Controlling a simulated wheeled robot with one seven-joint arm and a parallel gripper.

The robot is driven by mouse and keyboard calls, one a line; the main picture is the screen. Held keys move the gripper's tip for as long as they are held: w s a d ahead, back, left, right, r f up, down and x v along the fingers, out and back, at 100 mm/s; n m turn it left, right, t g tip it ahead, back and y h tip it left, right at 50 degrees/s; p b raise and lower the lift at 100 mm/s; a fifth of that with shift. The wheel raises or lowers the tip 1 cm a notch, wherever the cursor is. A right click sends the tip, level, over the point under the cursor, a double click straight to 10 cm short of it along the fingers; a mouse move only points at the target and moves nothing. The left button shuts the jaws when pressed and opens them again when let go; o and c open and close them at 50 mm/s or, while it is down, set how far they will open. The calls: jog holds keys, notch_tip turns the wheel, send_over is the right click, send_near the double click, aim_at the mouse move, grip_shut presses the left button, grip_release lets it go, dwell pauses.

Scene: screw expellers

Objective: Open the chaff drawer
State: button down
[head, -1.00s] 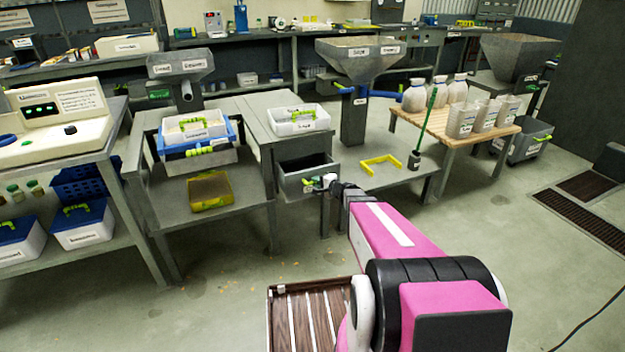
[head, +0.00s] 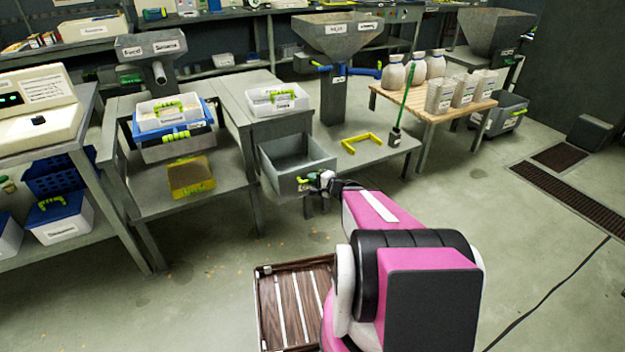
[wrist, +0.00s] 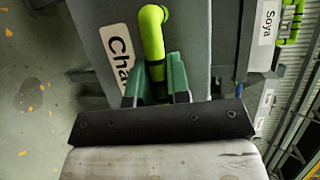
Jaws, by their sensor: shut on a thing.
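The chaff drawer (head: 288,155) is a grey open-topped box standing well out from the grey table, and its inside shows empty. In the wrist view its grey front (wrist: 190,40) carries a label of which "Cha" is readable. Its green handle (wrist: 152,40) runs between the green fingers of my gripper (wrist: 160,88). My gripper is shut on the handle. In the head view my gripper (head: 316,180) is at the drawer's front, and the handle is partly hidden by it.
A white bin (head: 277,100) sits on the table above the drawer. A yellow-green frame (head: 362,140) and a green brush (head: 398,110) stand on the low shelf to the right. A slatted brown tray (head: 296,300) is near my arm.

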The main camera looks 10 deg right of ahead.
jog(key=c, duration=1.1)
grip_release()
jog(key=v, duration=1)
jog(key=shift+s+d, duration=0.25)
jog(key=s+a+r+n+g+h, duration=0.1)
jog(key=s+a+n+g+h, duration=0.5)
jog(key=a+n+g+h, duration=0.3)
jog(key=n+g, duration=0.2)
jog(key=g, duration=0.1)
jog(key=shift+s+r+g+h, duration=0.3)
jog(key=shift+h, duration=0.1)
